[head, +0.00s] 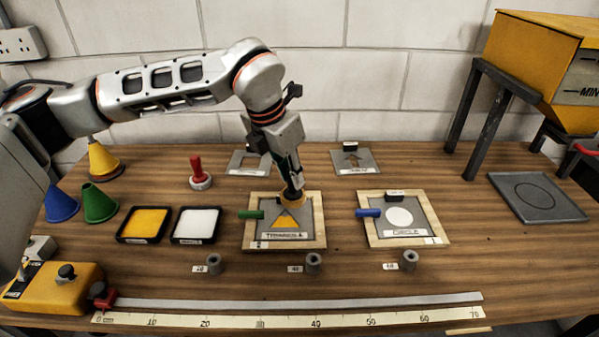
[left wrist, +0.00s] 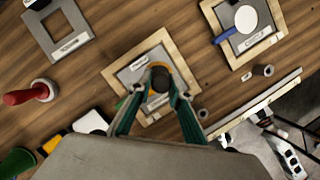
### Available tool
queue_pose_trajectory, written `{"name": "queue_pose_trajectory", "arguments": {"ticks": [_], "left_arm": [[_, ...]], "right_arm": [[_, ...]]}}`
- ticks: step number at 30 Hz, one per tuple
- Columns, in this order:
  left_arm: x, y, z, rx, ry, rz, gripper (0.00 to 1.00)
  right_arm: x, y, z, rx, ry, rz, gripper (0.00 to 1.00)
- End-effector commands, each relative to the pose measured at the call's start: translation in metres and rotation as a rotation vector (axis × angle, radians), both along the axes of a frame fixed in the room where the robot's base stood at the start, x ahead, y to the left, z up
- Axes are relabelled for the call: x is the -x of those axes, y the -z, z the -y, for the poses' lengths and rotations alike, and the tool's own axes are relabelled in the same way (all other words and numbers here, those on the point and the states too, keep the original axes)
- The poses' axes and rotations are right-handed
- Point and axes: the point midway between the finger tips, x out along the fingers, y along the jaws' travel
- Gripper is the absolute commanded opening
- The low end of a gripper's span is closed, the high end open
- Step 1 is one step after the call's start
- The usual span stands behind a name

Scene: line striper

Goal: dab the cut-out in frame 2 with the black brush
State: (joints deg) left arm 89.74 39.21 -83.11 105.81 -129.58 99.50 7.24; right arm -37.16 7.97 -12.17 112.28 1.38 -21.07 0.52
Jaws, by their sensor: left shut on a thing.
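My left gripper (head: 291,188) is shut on the black brush (head: 292,196), which points down with an orange-yellow lower rim. The brush is over the upper part of the wood-framed stencil labelled triangle (head: 249,232). The lower part of its triangular cut-out (head: 287,221) shows orange-yellow; the brush hides the upper part. I cannot tell whether the bristles touch. In the left wrist view, the green-edged fingers (left wrist: 160,100) close around the brush (left wrist: 160,78). A second framed stencil, labelled circle (head: 431,240), with a white round cut-out (head: 399,217), lies to the right. My right gripper is out of view.
A yellow paint tray (head: 145,223) and a white paint tray (head: 196,224) lie left of the triangle frame. Cones, a red-handled stamp (head: 199,177) and loose stencil plates (head: 354,168) stand around. A ruler rail (head: 300,300) runs along the front. A yellow hopper (head: 535,65) stands back right.

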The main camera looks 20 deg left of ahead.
Motion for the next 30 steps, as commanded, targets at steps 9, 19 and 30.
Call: {"name": "queue_pose_trajectory", "arguments": {"ticks": [9,19,30], "left_arm": [[0.002,0.015,-0.005,0.0,0.0,-0.001,0.02],[0.002,0.04,-0.005,-0.001,0.0,-0.002,0.02],[0.002,0.04,-0.005,0.0,0.0,-0.001,0.02]], "right_arm": [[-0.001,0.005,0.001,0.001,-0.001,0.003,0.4],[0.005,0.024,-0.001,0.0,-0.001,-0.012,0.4],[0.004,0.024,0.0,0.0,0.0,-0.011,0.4]]}}
